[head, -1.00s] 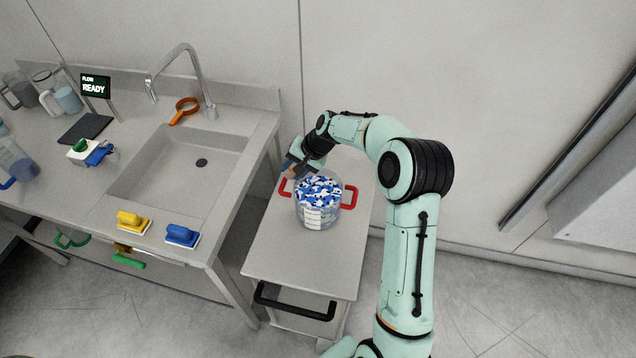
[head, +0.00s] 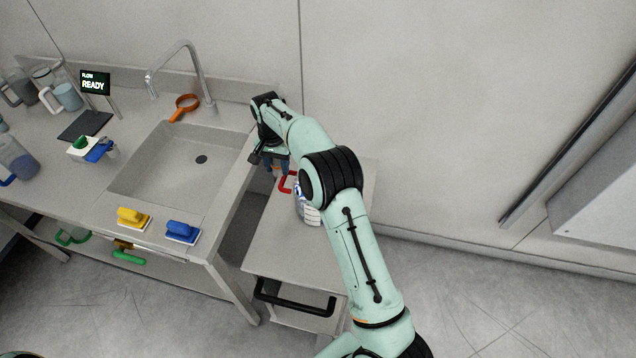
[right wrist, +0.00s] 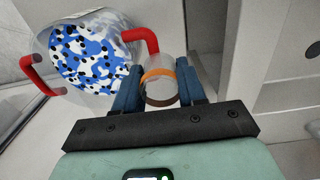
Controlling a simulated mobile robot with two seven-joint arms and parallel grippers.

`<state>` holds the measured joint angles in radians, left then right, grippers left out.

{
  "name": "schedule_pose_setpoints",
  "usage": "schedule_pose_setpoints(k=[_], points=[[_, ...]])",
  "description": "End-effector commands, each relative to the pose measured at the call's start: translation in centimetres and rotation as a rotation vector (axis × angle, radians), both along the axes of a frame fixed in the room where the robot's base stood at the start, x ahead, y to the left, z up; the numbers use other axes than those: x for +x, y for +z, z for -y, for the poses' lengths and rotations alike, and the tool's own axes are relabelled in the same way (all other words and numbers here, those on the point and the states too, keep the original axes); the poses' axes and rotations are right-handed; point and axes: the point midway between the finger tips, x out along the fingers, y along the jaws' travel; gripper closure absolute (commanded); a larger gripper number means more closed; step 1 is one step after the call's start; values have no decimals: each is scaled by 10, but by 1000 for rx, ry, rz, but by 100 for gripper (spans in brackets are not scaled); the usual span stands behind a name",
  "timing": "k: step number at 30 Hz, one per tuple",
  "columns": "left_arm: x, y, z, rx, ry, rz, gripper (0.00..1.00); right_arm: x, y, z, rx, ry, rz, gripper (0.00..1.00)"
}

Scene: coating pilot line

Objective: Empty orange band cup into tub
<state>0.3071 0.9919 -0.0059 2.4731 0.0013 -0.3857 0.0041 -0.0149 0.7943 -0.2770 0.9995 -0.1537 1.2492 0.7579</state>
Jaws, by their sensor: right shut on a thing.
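My right gripper (head: 272,162) is between the sink bench and the cart, to the left of the tub in the head view. In the right wrist view, its blue fingers (right wrist: 159,86) are shut on a clear cup with an orange band (right wrist: 160,72). I cannot tell whether anything is in the cup. The tub (head: 311,215) is clear with red handles and stands on the cart, mostly hidden by my arm in the head view. The right wrist view shows blue, white and black pieces (right wrist: 88,55) in the tub, beside the cup. My left gripper is not in view.
The cart (head: 290,250) has a black front handle. The bench at left has a sink (head: 165,180), a faucet (head: 180,52), an orange strainer-like tool (head: 184,106), yellow (head: 133,217) and blue (head: 182,232) brushes, and several jugs. A wall stands behind.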

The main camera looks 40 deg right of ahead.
Motion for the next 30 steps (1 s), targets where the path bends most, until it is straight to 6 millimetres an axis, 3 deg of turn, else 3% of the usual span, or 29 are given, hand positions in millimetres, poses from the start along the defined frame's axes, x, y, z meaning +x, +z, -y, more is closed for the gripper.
schedule_pose_setpoints(k=[5,23,30], points=[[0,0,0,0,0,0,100,1,1,0,2,0,2,90],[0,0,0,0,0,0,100,36,36,-28,2,1,5,90],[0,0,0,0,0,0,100,39,40,-31,3,0,3,90]])
